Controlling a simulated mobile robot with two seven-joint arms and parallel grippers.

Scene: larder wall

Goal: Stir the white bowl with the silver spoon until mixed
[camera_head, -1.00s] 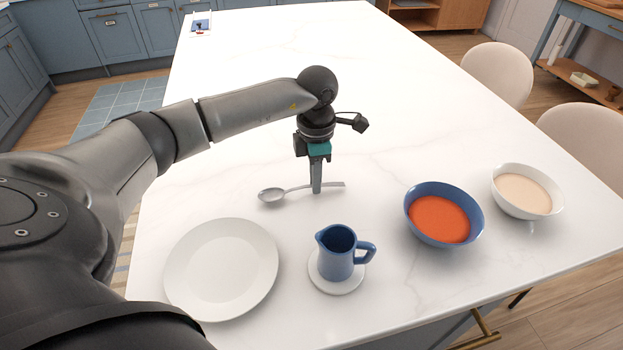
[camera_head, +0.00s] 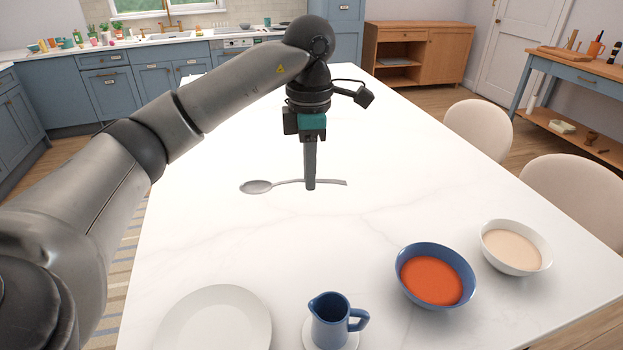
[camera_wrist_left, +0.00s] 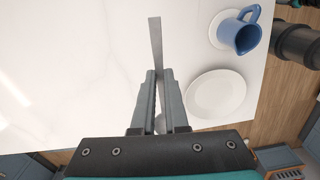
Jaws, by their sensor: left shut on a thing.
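The silver spoon (camera_head: 257,186) is held level above the white table, its bowl to the left and its handle to the right. My left gripper (camera_head: 310,186) is shut on the spoon's handle from above. In the left wrist view the spoon's handle (camera_wrist_left: 156,45) sticks out past the fingertips (camera_wrist_left: 160,73). The white bowl (camera_head: 507,265) stands upright at the right of the table with a pale beige filling, well to the right of the gripper. My right gripper is out of view.
A blue bowl (camera_head: 407,284) with orange-red contents stands just left of the white bowl. A blue jug (camera_head: 329,322) on a white saucer (camera_head: 348,348) and a white plate (camera_head: 215,330) are at the near edge. The table's middle is clear. Pale chairs (camera_head: 478,128) line the right side.

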